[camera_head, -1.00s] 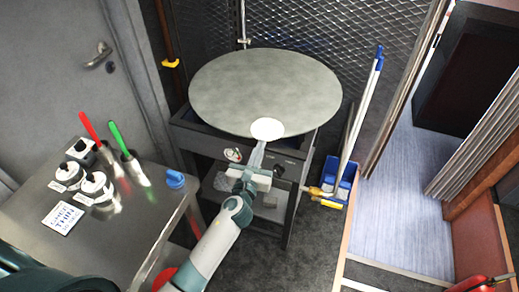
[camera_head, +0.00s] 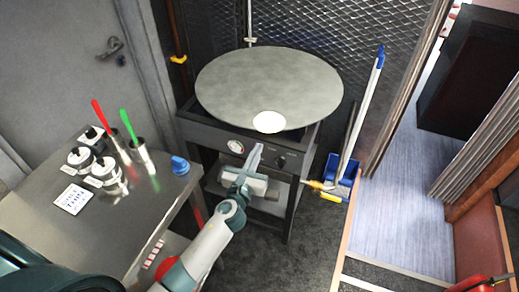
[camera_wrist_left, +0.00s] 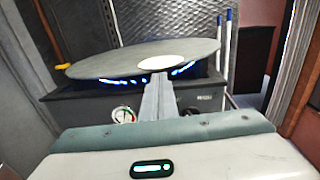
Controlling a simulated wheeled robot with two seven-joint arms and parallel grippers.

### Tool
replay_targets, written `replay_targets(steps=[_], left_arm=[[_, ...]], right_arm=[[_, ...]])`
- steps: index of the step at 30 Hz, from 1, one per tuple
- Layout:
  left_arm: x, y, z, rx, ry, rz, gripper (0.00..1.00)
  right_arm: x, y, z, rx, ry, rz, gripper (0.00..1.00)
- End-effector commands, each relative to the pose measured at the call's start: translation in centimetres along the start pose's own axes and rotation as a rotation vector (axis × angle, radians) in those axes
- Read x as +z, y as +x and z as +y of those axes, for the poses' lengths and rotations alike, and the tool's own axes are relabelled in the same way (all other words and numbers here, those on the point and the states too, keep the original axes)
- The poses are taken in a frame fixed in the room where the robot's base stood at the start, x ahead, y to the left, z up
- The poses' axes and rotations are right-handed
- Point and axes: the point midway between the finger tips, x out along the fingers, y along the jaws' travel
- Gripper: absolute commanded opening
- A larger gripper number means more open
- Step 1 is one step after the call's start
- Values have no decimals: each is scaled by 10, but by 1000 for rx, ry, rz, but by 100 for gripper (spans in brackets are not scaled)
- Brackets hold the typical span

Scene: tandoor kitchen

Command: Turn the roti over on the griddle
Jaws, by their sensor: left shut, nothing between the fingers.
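The roti (camera_head: 268,122) is a pale, small disc lying near the front edge of the large round grey griddle (camera_head: 262,82). It also shows in the left wrist view (camera_wrist_left: 163,61), near the griddle's front rim (camera_wrist_left: 110,65). My left gripper (camera_head: 256,150) is shut and empty, its fingers pointing up toward the roti from just in front of and below the griddle's edge. In the left wrist view the closed fingertips (camera_wrist_left: 159,77) come up just below the roti, and a gap seems to lie between them. My right gripper is not in view.
A steel counter (camera_head: 130,228) at left holds shakers (camera_head: 105,165), red- and green-handled tools in steel cups (camera_head: 140,152) and a blue knob-like item (camera_head: 180,165). Blue flames (camera_wrist_left: 183,69) show under the griddle.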

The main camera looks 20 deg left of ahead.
Motion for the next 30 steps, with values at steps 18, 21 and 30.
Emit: replay_targets(steps=[18, 21, 30], left_arm=[[-1, -78, 0, -2, 1, 1, 0], [0, -82, 0, -2, 0, 0, 0], [0, -82, 0, -1, 0, 0, 0]], right_arm=[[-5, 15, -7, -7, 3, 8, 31], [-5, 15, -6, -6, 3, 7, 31], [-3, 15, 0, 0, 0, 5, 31]])
